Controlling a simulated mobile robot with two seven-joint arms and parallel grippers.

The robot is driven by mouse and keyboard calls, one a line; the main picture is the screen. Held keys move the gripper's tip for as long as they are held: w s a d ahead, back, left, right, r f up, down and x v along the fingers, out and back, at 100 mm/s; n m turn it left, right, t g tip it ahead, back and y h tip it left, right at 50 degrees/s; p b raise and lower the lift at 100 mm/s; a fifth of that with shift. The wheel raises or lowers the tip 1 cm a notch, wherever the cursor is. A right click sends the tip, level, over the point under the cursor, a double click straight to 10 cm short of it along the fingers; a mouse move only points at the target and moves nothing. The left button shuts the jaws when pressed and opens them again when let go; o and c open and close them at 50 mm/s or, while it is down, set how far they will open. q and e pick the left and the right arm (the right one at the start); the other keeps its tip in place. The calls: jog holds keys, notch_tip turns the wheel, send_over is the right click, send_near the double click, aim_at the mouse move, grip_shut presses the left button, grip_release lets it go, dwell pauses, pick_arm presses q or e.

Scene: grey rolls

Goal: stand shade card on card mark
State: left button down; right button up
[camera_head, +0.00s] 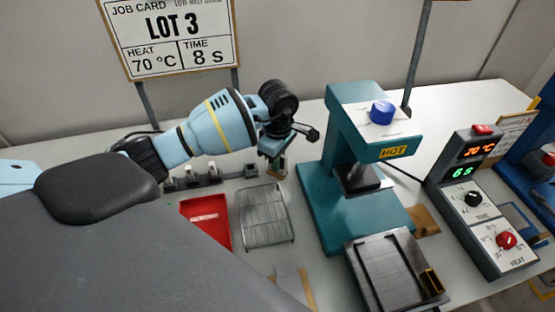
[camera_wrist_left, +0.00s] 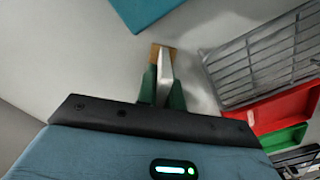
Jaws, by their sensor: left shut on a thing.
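My left gripper (camera_wrist_left: 164,90) points down at the bench and is shut on a thin pale piece, which looks like the shade card (camera_wrist_left: 165,65). Its green fingers are on either side of the card. A tan patch (camera_wrist_left: 155,52), seemingly the card mark, lies right at the card's end in the left wrist view. I cannot tell whether the card touches it. In the head view the left gripper (camera_head: 277,167) is behind the wire rack and left of the teal press; the card is too small there to make out. My right gripper is not in view.
A red tray (camera_head: 207,222) and a wire rack (camera_head: 264,215) lie in front of the gripper. The teal press (camera_head: 318,200) stands to the right, with a control box (camera_head: 485,215) beyond it. A LOT 3 job card (camera_head: 172,35) stands behind. Small white-topped items (camera_head: 190,172) stand left.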

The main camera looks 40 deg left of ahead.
pick_arm(q)
jog(key=shift+f, duration=0.15)
jog(key=c, duration=1.5)
grip_release()
jog(key=shift+c, duration=0.2)
